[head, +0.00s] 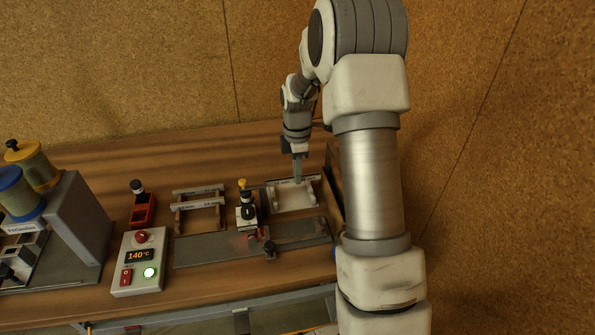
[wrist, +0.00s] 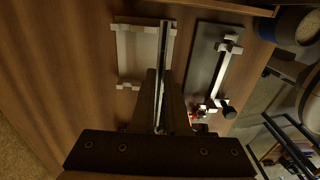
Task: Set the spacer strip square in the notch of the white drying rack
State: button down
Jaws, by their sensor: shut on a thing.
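The white drying rack (head: 293,200) stands on the right part of the bench; in the wrist view its pale frame (wrist: 122,50) lies left of my fingers. My gripper (head: 298,178) points down over the rack's far side and is shut on the spacer strip (head: 281,183), a thin bar with a pale label. In the wrist view the strip (wrist: 164,50) shows edge-on as a narrow line along the rack's right side, between my fingers (wrist: 161,95). The notch is too small and dark to make out. I cannot tell whether the strip touches the rack.
A second rack with labelled strips (head: 200,204) stands to the left. A dark metal plate (head: 205,250) with a yellow-knobbed device (head: 246,212) lies in front. A control box reading 140°C (head: 139,262) and a red tool (head: 143,209) stand further left. Cork walls close the back and right.

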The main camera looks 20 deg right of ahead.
jog(key=shift+f+b, duration=1.3)
jog(key=shift+f, duration=1.05)
jog(key=shift+f+b, duration=0.65)
jog(key=shift+f, duration=0.5)
jog(key=c, duration=0.8)
grip_release()
jog(key=shift+c, duration=0.2)
jog(key=shift+r, duration=0.1)
notch_tip(320, 180, up, 17)
jog(key=p, duration=0.1)
jog(key=shift+r, duration=0.15)
jog(key=shift+s, duration=0.1)
